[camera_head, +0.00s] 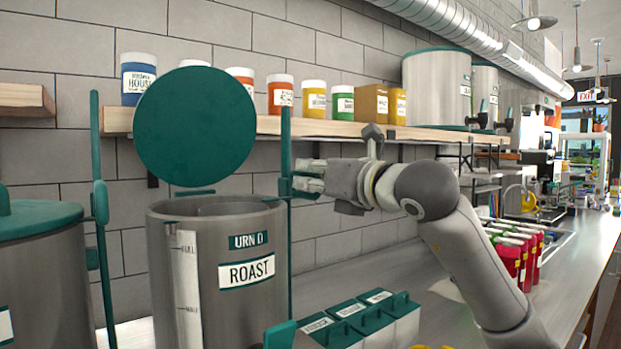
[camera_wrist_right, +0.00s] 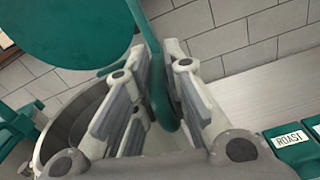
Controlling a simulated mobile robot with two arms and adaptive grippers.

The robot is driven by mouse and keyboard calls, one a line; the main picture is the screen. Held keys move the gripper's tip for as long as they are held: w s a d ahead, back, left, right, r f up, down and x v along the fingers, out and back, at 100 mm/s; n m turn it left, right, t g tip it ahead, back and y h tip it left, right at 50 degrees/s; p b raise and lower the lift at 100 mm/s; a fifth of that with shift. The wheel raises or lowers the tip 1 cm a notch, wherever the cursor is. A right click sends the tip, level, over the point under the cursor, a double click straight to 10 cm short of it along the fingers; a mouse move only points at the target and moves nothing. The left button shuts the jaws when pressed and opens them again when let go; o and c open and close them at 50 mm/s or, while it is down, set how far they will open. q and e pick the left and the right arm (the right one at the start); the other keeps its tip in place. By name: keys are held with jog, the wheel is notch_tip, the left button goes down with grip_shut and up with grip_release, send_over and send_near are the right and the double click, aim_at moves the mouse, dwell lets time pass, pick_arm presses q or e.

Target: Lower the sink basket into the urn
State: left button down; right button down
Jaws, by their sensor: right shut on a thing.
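The urn (camera_head: 215,296) is a grey steel cylinder labelled "URN D" and "ROAST", with a sight scale on its front. Its round green lid (camera_head: 195,125) stands raised, and the mouth is open. The urn rim also shows in the right wrist view (camera_wrist_right: 45,140). My right gripper (camera_head: 298,180) is at the right side of the urn's mouth. It is shut on a green upright part (camera_head: 286,140), which shows between the fingers in the right wrist view (camera_wrist_right: 160,98). I cannot tell whether this part belongs to the sink basket. No basket is clearly visible inside the urn. My left gripper is not in view.
Another urn (camera_head: 35,290) with a green lid stands at the left, near a second green upright (camera_head: 100,200). Several green-lidded boxes (camera_head: 378,320) and red containers (camera_head: 505,252) stand on the counter. A wooden shelf (camera_head: 330,128) with jars runs behind.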

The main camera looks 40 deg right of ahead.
jog(key=c, duration=1.5)
grip_release()
jog(key=shift+a+f, duration=0.15)
jog(key=shift+f, duration=0.35)
jog(key=shift+a+r, duration=0.1)
jog(key=shift+r, duration=0.1)
jog(key=shift+s, duration=0.1)
jog(key=shift+s+a, duration=0.2)
jog(key=shift+s, duration=1.75)
jog(key=shift+s+a, duration=0.25)
jog(key=shift+s, duration=1.75)
jog(key=shift+s+a, duration=0.2)
jog(key=shift+s, duration=1.75)
